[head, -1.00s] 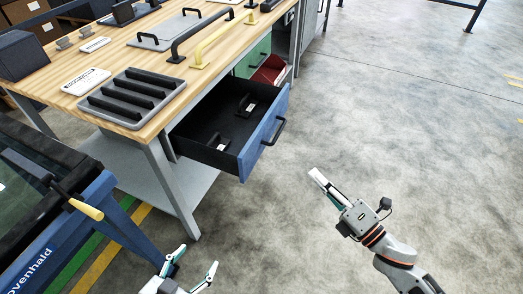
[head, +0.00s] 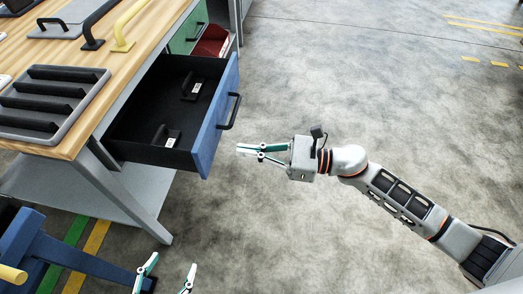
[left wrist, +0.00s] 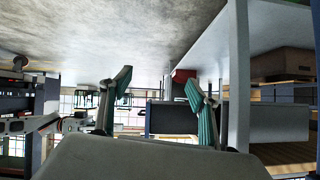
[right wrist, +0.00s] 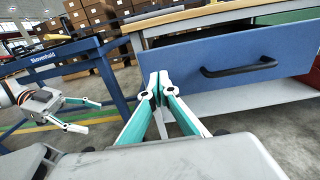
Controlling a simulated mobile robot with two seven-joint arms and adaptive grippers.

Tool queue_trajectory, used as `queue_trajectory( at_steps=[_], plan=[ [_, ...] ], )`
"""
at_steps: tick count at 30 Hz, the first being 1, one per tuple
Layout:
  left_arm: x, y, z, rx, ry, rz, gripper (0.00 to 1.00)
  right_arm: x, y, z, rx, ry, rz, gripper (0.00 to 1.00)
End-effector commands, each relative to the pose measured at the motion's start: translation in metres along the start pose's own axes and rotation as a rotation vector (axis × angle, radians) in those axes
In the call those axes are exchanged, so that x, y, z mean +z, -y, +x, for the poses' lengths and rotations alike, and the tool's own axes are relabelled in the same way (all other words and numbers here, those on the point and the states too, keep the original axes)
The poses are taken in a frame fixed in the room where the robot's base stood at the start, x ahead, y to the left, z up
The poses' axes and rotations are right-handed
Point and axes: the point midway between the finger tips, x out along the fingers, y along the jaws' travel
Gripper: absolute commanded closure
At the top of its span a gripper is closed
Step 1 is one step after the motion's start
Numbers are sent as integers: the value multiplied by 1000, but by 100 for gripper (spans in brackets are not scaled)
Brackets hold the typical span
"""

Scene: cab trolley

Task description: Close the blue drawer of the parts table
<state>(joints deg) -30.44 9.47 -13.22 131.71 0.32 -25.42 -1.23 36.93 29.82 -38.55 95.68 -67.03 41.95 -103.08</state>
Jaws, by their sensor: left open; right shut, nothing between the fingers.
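The blue drawer (head: 214,124) of the parts table (head: 125,100) is pulled out, with two black handled parts lying inside it. Its dark handle (head: 231,111) is on the blue front. The front and handle also show in the right wrist view (right wrist: 205,62). My right gripper (head: 240,150) is shut and empty, just to the right of the drawer front, with a gap visible between them. In the right wrist view its fingertips (right wrist: 158,78) point at the blue front, left of the handle. My left gripper (head: 170,262) is open and empty, low near the floor, in front of the table.
A green drawer (head: 188,32) and a red bin (head: 212,42) are beyond the blue drawer. A blue frame (head: 60,255) stands at lower left. A ribbed grey tray (head: 50,100) lies on the tabletop. The floor on the right is clear.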

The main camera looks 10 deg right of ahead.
Motion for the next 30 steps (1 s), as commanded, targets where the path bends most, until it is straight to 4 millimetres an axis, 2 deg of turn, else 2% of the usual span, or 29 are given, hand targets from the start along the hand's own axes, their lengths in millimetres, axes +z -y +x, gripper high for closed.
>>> queue_trajectory(
  at_steps=[1,6,12,18,30],
  plan=[
    [0,1,0,-2,0,2,39,2,0,11,1,3,0,100],
    [2,3,-1,-6,5,5,39,2,0,43,0,2,-1,100],
    [7,2,-3,-4,16,5,39,0,0,69,-1,1,2,100],
    [8,2,-3,-3,18,5,39,-1,0,78,-1,-1,3,100],
    [5,2,-1,-2,11,6,39,-1,0,79,-1,0,3,100]
  ],
)
